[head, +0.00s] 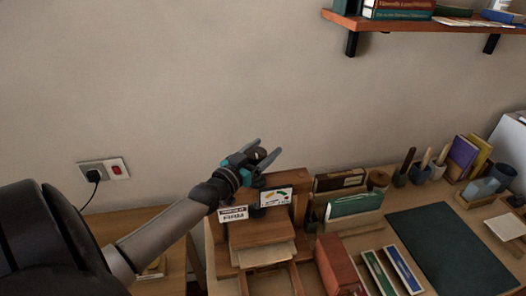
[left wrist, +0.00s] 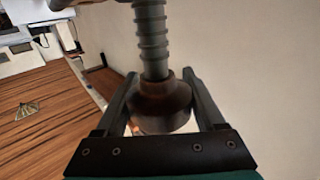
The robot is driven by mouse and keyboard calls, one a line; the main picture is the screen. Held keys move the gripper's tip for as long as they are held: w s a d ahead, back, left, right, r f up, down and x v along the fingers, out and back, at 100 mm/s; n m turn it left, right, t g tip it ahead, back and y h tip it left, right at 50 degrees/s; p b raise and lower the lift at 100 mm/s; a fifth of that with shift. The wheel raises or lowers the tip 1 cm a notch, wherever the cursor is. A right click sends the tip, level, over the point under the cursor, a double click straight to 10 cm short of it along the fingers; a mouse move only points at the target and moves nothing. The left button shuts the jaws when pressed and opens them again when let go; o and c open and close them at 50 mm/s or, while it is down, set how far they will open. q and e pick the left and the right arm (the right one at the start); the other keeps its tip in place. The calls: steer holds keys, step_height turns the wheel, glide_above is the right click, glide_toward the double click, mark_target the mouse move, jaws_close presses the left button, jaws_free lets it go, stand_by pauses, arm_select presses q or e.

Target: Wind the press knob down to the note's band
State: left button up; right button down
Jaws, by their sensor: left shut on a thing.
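The press (head: 258,232) is a wooden frame with a flat board over pale sheets. A white label with dark lettering (head: 233,214) stands at its front left. Beside it is a white card with coloured bands (head: 276,197), too small to read here. My left gripper (head: 267,153) is at the top of the press. In the left wrist view its two fingers stand on either side of the dark brown round knob (left wrist: 162,108), shut on it. A grey threaded screw (left wrist: 152,40) runs from the knob. My right gripper is out of view.
Right of the press are a rack with a green book (head: 353,205), a reddish box (head: 338,264) and a dark green mat (head: 452,250). Pots and upright books stand further right. A wall socket with a plug (head: 103,170) is at left. A shelf (head: 430,24) hangs above.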

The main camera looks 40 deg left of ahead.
arm_select(q)
steer(key=shift+r, duration=0.2)
steer(key=o, duration=1.4)
steer(key=shift+f, duration=0.15)
steer(key=shift+c, duration=0.2)
steer(key=shift+s, duration=0.1)
steer(key=s, duration=1.5)
steer(key=shift+d, duration=0.45)
